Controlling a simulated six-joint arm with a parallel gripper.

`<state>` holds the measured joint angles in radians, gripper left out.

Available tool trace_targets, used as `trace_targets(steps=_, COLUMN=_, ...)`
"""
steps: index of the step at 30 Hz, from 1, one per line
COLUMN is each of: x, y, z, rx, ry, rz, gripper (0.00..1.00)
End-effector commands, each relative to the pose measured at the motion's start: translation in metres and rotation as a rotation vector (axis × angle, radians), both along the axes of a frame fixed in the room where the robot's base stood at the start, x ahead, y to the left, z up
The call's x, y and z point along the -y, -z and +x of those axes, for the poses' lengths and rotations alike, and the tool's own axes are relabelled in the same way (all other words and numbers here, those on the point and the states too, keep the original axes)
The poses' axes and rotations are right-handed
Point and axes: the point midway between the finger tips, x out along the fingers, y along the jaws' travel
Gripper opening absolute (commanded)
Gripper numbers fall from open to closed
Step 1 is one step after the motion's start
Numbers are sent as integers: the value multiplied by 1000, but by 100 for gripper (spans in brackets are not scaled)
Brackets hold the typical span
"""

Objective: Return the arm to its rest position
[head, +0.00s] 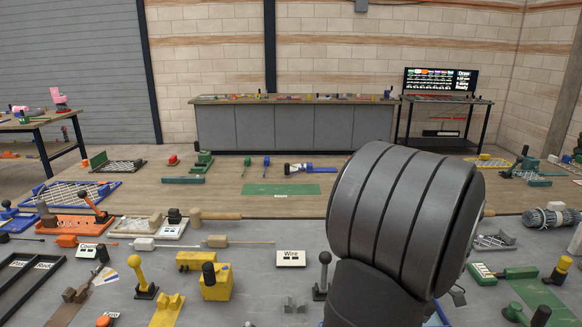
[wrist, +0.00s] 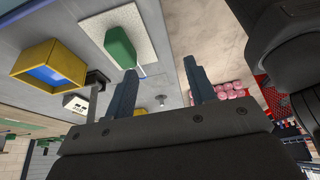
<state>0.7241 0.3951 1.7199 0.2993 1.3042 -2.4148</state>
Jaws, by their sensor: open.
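My gripper (wrist: 160,70) shows in the wrist view, its two dark blue-grey fingers spread apart with nothing between them. The wrist view is tilted and looks past the fingers at a grey surface and a brown one beside it. In the head view a large dark ribbed link of my arm (head: 403,215) stands at the right of centre. The gripper itself is not visible there, and the link hides part of the worktop behind it.
In the wrist view, a yellow box with a blue inside (wrist: 47,63) and a green block on a white pad (wrist: 118,45) lie left of the fingers. In the head view, a "Wire" card (head: 291,258), a black-knobbed lever (head: 322,275) and a yellow block (head: 215,284) stand left of my arm.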

Motion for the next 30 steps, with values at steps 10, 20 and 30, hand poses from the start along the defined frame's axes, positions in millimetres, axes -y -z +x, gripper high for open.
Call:
trace_targets(steps=10, x=25, y=-17, z=-3, rx=4, ry=-23, rz=-127, gripper=51)
trace_targets(steps=20, x=38, y=-22, z=43, rx=11, ry=-18, rz=-396, gripper=51)
trace_targets(steps=30, x=42, y=-36, z=90, rx=8, ry=5, rz=-633, gripper=51)
